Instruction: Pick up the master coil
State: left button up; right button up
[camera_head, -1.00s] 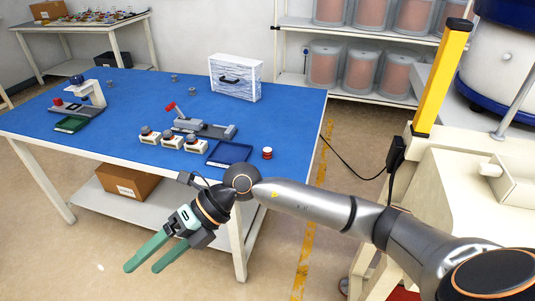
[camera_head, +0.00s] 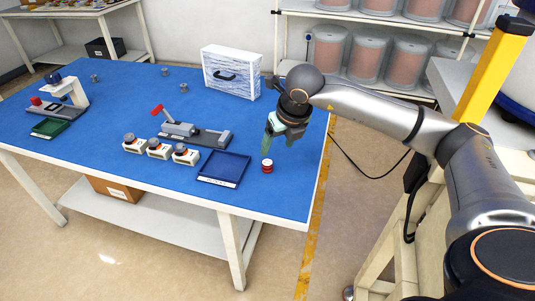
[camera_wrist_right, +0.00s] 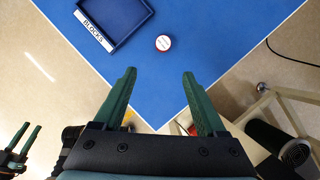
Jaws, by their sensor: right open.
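A small round red-and-white piece, the likely master coil (camera_head: 267,166), stands on the blue table to the right of the blue tray. It also shows in the right wrist view (camera_wrist_right: 163,43), beyond the fingertips and roughly centred between them. My right gripper (camera_head: 277,143) points down over the table's right part, just above and behind the coil in the head view. Its green fingers (camera_wrist_right: 159,73) are spread and empty, apart from the coil. My left gripper (camera_wrist_right: 32,126) shows only at the lower left of the right wrist view, its fingers apart with nothing visible between them.
The blue tray (camera_head: 223,168), labelled BLOCKS, sits left of the coil. Several white blocks with round tops (camera_head: 158,149) and a red-handled fixture (camera_head: 195,134) stand further left. A white case (camera_head: 231,72) stands at the back. The table's right edge is close.

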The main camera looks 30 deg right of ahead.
send_over(268, 163)
jog(key=s, duration=0.3)
jog(key=f, duration=0.6)
jog(key=shift+s+a+f, duration=0.1)
jog(key=shift+a+f, duration=0.05)
jog(key=shift+a, duration=0.05)
jog(key=shift+w+x, duration=0.2)
jog(key=shift+x, duration=1.2)
jog(key=shift+w+x, duration=0.2)
jog(key=shift+x, duration=1.2)
jog(key=shift+d, duration=0.1)
grip_shut()
